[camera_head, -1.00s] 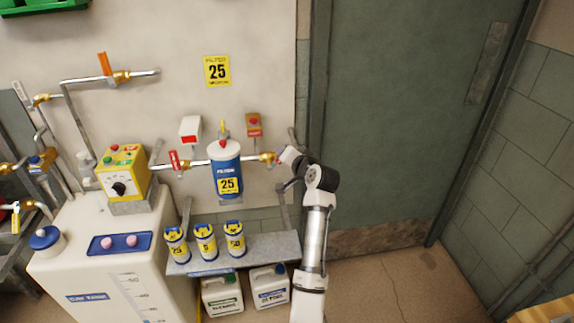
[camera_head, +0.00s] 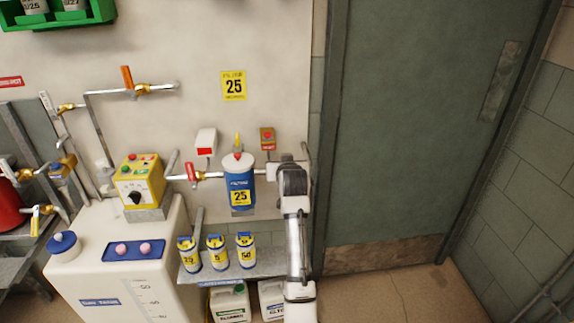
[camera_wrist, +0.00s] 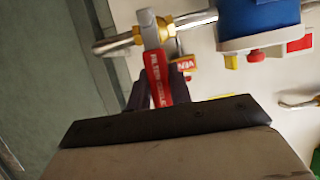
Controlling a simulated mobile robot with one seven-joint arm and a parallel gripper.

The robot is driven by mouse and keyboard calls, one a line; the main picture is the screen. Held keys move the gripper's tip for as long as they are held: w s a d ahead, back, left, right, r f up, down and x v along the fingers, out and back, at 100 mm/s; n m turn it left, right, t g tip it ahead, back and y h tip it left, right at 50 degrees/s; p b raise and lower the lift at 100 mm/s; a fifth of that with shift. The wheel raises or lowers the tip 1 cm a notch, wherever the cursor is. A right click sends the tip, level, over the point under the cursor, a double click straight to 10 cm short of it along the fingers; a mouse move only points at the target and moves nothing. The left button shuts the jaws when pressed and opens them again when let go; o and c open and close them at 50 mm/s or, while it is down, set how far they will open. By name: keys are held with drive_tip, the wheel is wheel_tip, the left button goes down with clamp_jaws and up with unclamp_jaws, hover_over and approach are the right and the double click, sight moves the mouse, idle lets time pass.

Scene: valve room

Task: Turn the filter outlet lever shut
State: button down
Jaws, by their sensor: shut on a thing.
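The red filter outlet lever (camera_wrist: 157,72) shows in the wrist view, with white lettering on its grip. It is joined to a brass valve (camera_wrist: 168,33) on a metal pipe (camera_wrist: 112,43) and lies roughly across the pipe in this picture. My gripper (camera_wrist: 159,92) is shut on the lever, with a dark finger on each side of it. In the head view my gripper (camera_head: 277,172) is just right of the blue and white filter housing (camera_head: 239,188). My wrist hides the outlet lever and valve there.
A red inlet lever (camera_head: 191,173) sits left of the housing. A red-button box (camera_head: 267,138) is on the wall above my gripper. A shelf (camera_head: 215,271) with several small canisters is below. A green door (camera_head: 420,130) stands at right.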

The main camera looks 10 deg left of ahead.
drive_tip(key=shift+a, duration=0.15)
idle(0.4)
drive_tip(key=c, duration=1.3)
unclamp_jaws()
drive_tip(key=shift+o, duration=0.2)
drive_tip(key=shift+s, duration=0.15)
drive_tip(key=b+v, duration=0.3)
drive_tip(key=v, duration=1)
drive_tip(key=shift+s, duration=0.3)
drive_tip(key=shift+r, duration=0.1)
